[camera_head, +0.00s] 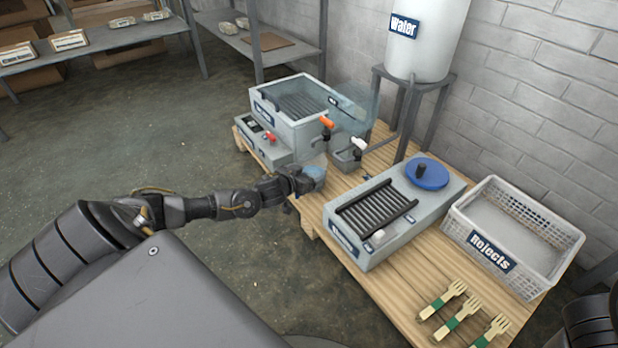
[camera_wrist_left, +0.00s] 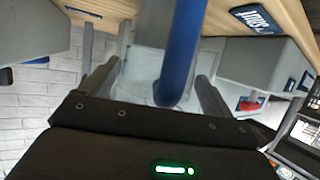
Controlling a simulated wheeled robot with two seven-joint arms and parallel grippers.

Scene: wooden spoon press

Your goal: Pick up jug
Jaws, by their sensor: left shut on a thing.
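The jug (camera_head: 315,170) is a small clear, bluish vessel at the near left edge of the wooden pallet table. My left gripper (camera_head: 305,181) is at the jug and partly hides it. In the left wrist view, the jug's blue handle (camera_wrist_left: 181,50) runs between the two fingers of my left gripper (camera_wrist_left: 158,88), which is shut on it. The jug's clear body (camera_wrist_left: 147,45) shows behind the handle. I cannot tell whether its base touches the table. My right gripper is not in view; only a dark part of my right arm shows at the lower right edge.
A grey machine with a clear cover (camera_head: 290,108) stands behind the jug. A white water tank (camera_head: 425,40) on a stand has a tap over a small basin (camera_head: 347,158). A roller unit with a blue knob (camera_head: 428,173), a rejects crate (camera_head: 552,240) and wooden forks (camera_head: 447,298) are to the right.

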